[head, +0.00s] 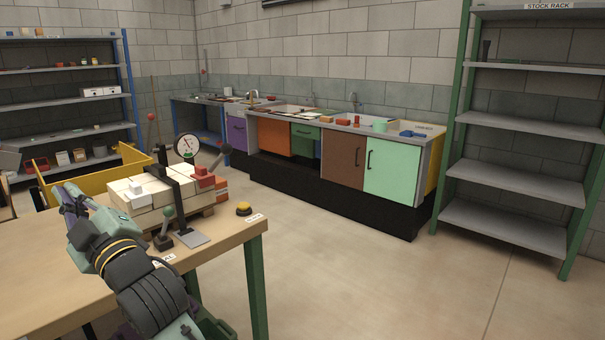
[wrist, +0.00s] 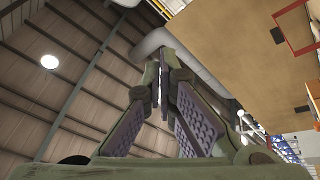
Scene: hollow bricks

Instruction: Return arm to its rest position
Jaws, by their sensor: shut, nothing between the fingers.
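My gripper (head: 73,198) is in the head view at lower left, above the wooden table (head: 50,250). Its fingers point away from me, to the left of the pale bricks (head: 140,196), apart from them. In the wrist view my gripper (wrist: 163,65) shows its two fingers drawn together at the tips, with nothing between them. Behind them the wrist view shows a ceiling with a round lamp (wrist: 49,62). My forearm runs from the lower edge of the head view up to the gripper.
A dial gauge (head: 187,146) on a stand, red bricks (head: 204,177) and a yellow button (head: 243,208) are on the table. A yellow bin (head: 85,180) is behind. A counter (head: 340,125) and a stock rack (head: 510,180) line the wall. The floor at right is clear.

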